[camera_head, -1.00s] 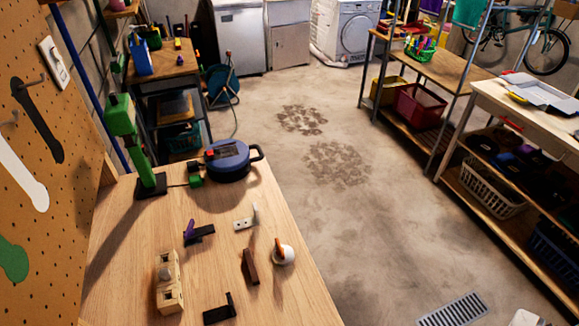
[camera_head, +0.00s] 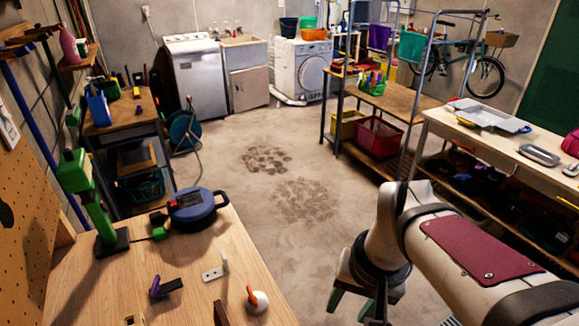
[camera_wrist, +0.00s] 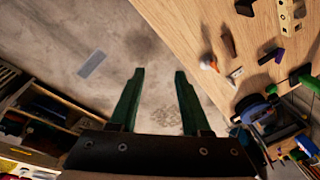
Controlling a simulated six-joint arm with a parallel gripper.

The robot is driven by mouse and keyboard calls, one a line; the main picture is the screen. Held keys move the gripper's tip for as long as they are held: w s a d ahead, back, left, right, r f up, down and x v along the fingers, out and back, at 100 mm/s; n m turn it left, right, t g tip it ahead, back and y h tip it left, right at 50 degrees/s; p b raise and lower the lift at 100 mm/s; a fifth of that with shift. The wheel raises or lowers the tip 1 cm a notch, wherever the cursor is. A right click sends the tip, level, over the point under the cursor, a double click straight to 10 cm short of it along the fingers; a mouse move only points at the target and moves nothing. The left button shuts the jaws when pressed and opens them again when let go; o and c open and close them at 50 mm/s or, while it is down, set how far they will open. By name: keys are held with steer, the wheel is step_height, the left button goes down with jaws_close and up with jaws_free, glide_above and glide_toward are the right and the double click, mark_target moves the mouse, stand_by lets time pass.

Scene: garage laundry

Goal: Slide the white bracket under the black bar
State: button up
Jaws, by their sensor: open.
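The white bracket (camera_head: 215,272), an L shape with holes in its flat leg and an upright leg, lies on the wooden table. It also shows in the wrist view (camera_wrist: 236,74). Left of and nearer than it lies a black piece with a purple handle (camera_head: 166,287), apart from the bracket. In the wrist view, another black piece (camera_wrist: 244,8) lies farther along the table. I cannot tell which is the black bar. My gripper (camera_wrist: 159,73), with two green fingers, is open and empty, off the table's right side above the floor.
A white round piece with an orange handle (camera_head: 257,300) stands near the table edge beside the bracket. A brown block (camera_head: 221,313), a blue round case (camera_head: 194,209) and a green stand (camera_head: 92,215) share the table (camera_head: 110,285). Floor to the right is open.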

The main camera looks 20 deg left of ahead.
steer(key=w+a+f+n+t, duration=0.15)
steer(key=w+a+n, duration=0.35)
steer(key=w+a, duration=0.65)
steer(key=n+y, duration=0.2)
steer(key=n, duration=0.2)
glide_above(223, 255)
steer(key=s+d, duration=0.4)
step_height(223, 255, down, 6)
steer(key=shift+d+t, duration=0.1)
steer(key=shift+t, duration=0.15)
steer(key=x, duration=1.5)
steer(key=shift+f, duration=0.3)
jaws_close()
